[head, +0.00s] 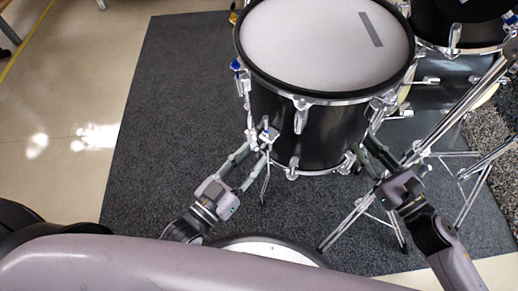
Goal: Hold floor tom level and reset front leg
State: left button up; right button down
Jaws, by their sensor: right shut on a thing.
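The floor tom (275,115) has a black shell, chrome lugs and a white head with a grey strip on it. It stands at the upper middle of the head view. Its front leg (265,179) comes down from a chrome bracket (264,136) at the lower left of the shell. My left gripper (257,142) is open, with its two fingers spread by the bracket and leg; I cannot tell if they touch. My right gripper (362,146) is shut on the floor tom's lower right side; the exact grip spot is partly hidden.
A dark grey carpet (170,110) lies under the drum, clear on the left. Chrome stand legs (352,218) cross near my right arm. Another black drum (436,70) stands at the right. A round pale drum or seat top (268,248) is partly hidden at the bottom.

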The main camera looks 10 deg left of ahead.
jog(key=shift+w+d, duration=0.15)
pick_arm(q)
jog(key=v, duration=1.1)
jog(key=shift+s, duration=0.15)
pick_arm(e)
jog(key=c, duration=1.7)
grip_release()
jog(key=o, duration=0.4)
jog(key=v, duration=1.2)
jog(key=shift+r, duration=0.1)
